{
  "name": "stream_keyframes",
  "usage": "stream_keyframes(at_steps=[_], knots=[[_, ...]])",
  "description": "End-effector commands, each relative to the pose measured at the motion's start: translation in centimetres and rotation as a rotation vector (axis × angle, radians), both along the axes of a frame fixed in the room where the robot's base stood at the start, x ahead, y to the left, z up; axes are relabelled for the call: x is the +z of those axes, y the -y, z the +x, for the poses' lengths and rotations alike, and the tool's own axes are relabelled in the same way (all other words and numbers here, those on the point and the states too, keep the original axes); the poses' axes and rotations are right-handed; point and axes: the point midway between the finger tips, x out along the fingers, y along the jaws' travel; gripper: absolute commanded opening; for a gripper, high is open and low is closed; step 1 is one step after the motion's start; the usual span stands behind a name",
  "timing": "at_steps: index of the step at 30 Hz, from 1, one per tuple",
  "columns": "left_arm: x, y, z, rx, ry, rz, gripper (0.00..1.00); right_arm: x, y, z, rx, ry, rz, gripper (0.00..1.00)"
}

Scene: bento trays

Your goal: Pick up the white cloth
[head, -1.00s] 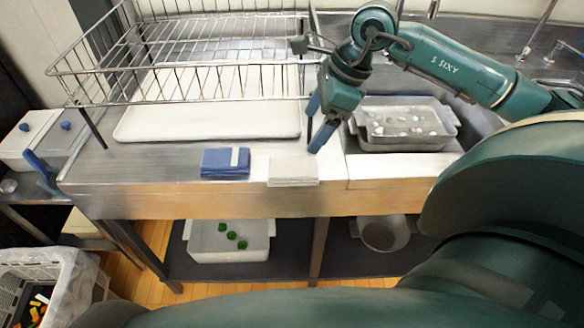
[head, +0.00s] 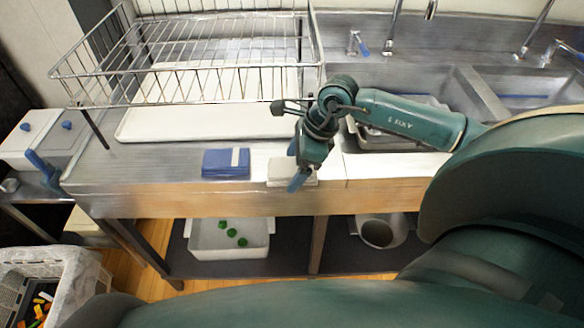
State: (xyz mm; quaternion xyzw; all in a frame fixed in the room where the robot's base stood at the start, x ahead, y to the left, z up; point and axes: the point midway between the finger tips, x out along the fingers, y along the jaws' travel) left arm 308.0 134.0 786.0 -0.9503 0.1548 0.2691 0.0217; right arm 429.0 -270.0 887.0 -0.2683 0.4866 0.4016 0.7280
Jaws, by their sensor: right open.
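The white cloth (head: 280,172) lies folded flat at the front edge of the steel counter, right of a folded blue cloth (head: 226,162). My right gripper (head: 296,168) is over the white cloth, pointing down, and hides part of it. Its blue fingers are apart, with one reaching the cloth's right front side. I cannot tell whether the fingers touch the cloth. My left gripper is not in view.
A wire dish rack (head: 185,75) stands over a white drip tray (head: 150,124) behind the cloths. A grey tub (head: 375,141) sits in the sink area, partly behind my right arm. A white bin (head: 200,248) with green items is on the shelf below.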

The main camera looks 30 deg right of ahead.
Motion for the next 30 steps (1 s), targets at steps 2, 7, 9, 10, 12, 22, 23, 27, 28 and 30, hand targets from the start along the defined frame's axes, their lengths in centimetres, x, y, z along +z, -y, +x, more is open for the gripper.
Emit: stream_keyframes(at_steps=[2,7,9,10,12,22,23,27,28,30], knots=[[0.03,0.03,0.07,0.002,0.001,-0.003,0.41,-0.02,0.01,-0.01,0.0,0.0,0.0,0.85],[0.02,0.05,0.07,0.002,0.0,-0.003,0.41,0.01,0.01,-0.01,0.0,0.0,0.0,0.76],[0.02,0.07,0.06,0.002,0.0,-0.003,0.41,0.02,0.02,-0.01,0.0,0.0,0.0,0.7],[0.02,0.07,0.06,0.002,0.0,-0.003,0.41,0.02,0.02,-0.01,0.001,0.0,0.0,0.67],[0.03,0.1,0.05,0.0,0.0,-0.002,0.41,0.04,0.01,-0.01,0.001,0.0,0.0,0.62],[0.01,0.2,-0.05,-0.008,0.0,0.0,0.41,0.06,0.02,0.0,0.001,0.0,0.0,0.36],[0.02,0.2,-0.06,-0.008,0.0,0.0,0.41,0.06,0.02,0.0,0.001,0.0,0.0,0.36],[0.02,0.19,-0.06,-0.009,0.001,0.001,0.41,0.09,0.02,0.0,0.001,0.001,-0.001,0.36],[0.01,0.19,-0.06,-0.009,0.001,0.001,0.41,0.16,0.03,0.02,0.001,0.001,-0.001,0.36],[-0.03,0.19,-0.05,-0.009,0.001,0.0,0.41,0.59,0.03,0.05,0.001,0.003,-0.001,0.36]])
